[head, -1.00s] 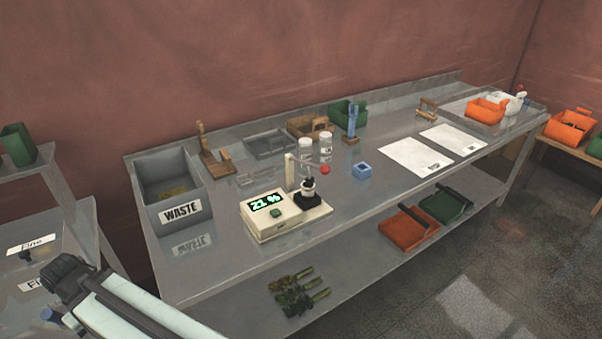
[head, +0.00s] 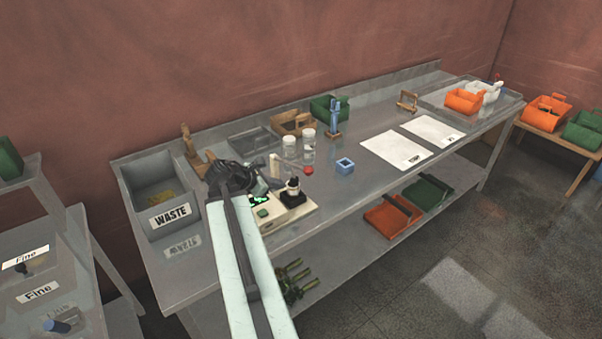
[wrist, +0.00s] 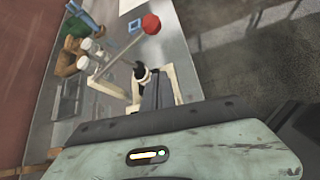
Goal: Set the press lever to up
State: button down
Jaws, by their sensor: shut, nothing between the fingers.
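The cream powder press (head: 292,218) stands at the front edge of the metal bench. Its green display is partly hidden by my arm. A black and white cup-like part (head: 293,190) sits at its right end. The press lever is a thin pale rod with a red ball knob (head: 308,169); in the wrist view the knob (wrist: 151,24) is at the upper middle, with the rod running down left to a pale post. My gripper (head: 262,186) is over the left part of the press. Its dark shut fingers (wrist: 160,88) appear empty, apart from the knob.
A waste bin (head: 150,205) and a wooden stand (head: 190,150) are at the left. Two jars (head: 309,147) stand behind the lever, and a blue square holder (head: 345,166) lies to its right. White sheets (head: 396,150) lie farther right on open bench.

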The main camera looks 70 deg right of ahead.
jog(key=b+x, duration=0.7)
jog(key=x, duration=0.4)
jog(key=r+p, duration=0.2)
jog(key=s+r+p, duration=0.1)
jog(key=r+p, duration=0.1)
jog(key=shift+s+d+r+p, duration=0.15)
jog(key=shift+r+p, duration=0.2)
jog(key=shift+p, duration=0.05)
